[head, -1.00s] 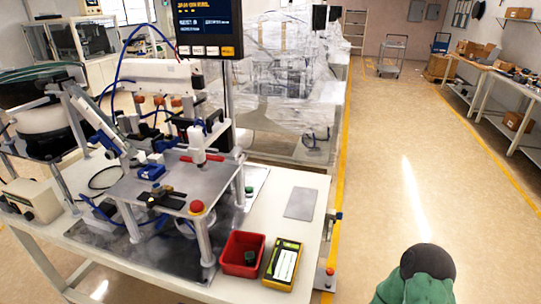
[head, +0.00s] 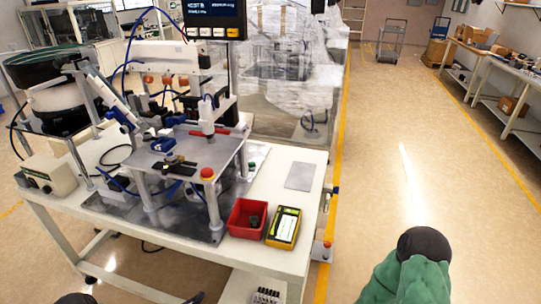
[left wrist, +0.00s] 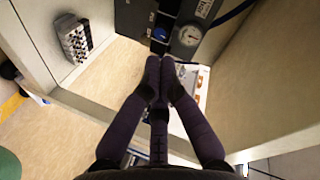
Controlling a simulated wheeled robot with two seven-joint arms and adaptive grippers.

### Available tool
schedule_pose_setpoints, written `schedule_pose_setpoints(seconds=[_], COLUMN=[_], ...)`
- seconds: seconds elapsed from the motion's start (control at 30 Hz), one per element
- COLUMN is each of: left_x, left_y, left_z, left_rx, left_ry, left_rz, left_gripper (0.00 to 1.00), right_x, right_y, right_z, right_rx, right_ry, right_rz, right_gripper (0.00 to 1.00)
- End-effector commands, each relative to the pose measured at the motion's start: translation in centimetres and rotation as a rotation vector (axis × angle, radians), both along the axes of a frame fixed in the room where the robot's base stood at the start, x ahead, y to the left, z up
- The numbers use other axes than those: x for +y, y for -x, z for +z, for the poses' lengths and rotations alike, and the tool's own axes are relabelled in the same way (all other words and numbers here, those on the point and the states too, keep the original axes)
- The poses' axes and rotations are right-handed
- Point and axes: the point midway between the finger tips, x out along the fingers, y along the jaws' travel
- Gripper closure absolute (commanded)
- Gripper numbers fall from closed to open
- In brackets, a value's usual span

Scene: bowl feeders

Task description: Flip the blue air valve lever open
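In the left wrist view a small blue part (left wrist: 160,33) shows on a dark unit under the table, beside a round pressure gauge (left wrist: 190,35). It may be the air valve lever; its shape and position are too small to tell. My left gripper (left wrist: 160,60) is in front of and below it in that picture, with its dark fingertips together and nothing visible between them. The fingertips appear just short of the blue part; I cannot tell whether they touch. In the head view only a dark bit of this gripper (head: 195,298) shows at the bottom edge. My right gripper is out of view.
The white table (head: 262,258) carries the feeder machine, a red bin (head: 246,218) and a yellow meter (head: 284,227). A ribbed block (left wrist: 75,38) is under the table, left of the gripper. Side panels bound this space. The floor to the right is free.

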Motion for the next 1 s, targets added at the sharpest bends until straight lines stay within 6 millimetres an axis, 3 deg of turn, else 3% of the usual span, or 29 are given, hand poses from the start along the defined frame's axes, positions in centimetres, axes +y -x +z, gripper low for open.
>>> schedule_pose_setpoints(seconds=[0.17, 0.27, 0.4, 0.5, 0.7, 0.9, 0.93, 1.0], left_x=[-5.4, -9.0, -14.4, -16.8, -17.6, -15.9, -15.7, -15.3], left_y=[2.2, 4.6, 10.3, 15.1, 22.9, 26.5, 26.6, 26.6], left_z=[0.4, 0.6, 1.1, 1.5, 2.2, 3.3, 3.5, 4.2], left_rx=[-0.012, -0.046, -0.18, -0.347, -0.844, -1.563, 1.676, 1.674], left_ry=[-0.15, -0.27, -0.511, -0.692, -1.018, -1.28, 1.299, 1.149], left_rz=[-0.256, -0.463, -0.885, -1.208, -1.806, -2.269, 2.295, 2.004], left_gripper=[1.0, 1.0, 1.0, 1.0, 1.0, 1.0, 1.0, 1.0], right_x=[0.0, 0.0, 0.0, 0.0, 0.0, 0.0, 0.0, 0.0], right_y=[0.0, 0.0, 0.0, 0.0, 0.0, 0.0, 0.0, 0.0], right_z=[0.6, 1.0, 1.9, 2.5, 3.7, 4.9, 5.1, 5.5], right_rx=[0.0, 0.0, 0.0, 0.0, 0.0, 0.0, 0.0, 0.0], right_ry=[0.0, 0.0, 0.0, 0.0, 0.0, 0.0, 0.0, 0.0], right_rz=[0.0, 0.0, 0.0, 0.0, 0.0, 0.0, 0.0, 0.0], right_gripper=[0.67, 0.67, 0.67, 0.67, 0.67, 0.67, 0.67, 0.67])
